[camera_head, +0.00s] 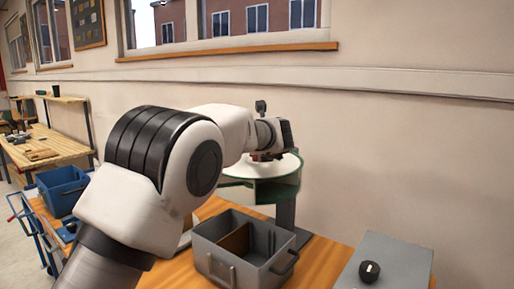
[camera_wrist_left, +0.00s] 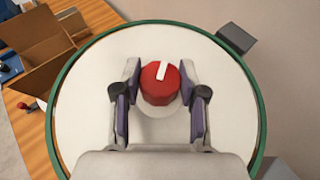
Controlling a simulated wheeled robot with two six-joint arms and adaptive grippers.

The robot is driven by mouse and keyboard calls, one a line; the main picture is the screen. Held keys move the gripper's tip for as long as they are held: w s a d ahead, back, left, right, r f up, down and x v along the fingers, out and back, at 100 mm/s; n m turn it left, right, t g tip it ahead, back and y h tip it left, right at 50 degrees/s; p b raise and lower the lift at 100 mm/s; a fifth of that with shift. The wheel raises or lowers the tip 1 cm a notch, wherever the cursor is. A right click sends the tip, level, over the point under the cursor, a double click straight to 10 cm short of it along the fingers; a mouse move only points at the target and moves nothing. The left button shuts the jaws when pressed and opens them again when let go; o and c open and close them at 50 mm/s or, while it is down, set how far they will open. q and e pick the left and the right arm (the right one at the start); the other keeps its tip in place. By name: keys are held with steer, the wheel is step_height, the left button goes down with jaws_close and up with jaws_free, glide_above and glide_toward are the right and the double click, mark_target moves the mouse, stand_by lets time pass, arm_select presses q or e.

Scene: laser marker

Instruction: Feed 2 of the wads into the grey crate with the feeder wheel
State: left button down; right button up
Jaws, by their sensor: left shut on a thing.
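The feeder wheel (camera_head: 277,190) is a white disc with a green rim, standing behind the grey crate; it fills much of the left wrist view (camera_wrist_left: 85,110). A red knob (camera_wrist_left: 160,84) with a white mark sits on the disc. My left gripper (camera_head: 266,156) is over the wheel, with its fingers on both sides of the knob in the wrist view (camera_wrist_left: 160,100), shut on it. The grey crate (camera_head: 215,263) stands on the table in front of the wheel, with a brown divider inside. I cannot make out any wads. My right gripper is not in view.
A grey box (camera_head: 400,262) with a black knob stands at the front right. A blue crate (camera_head: 62,190) is at the left, partly behind my left arm. An open brown box (camera_wrist_left: 70,45) shows in the wrist view. A wall is behind the wheel.

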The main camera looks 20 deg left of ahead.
arm_select(q)
steer(key=c, duration=0.9)
jaws_free()
steer(key=shift+o, duration=1.4)
steer(key=shift+w+f, duration=0.1)
steer(key=shift+w, duration=0.05)
steer(key=shift+w+a+f, duration=0.1)
steer(key=v, duration=1.2)
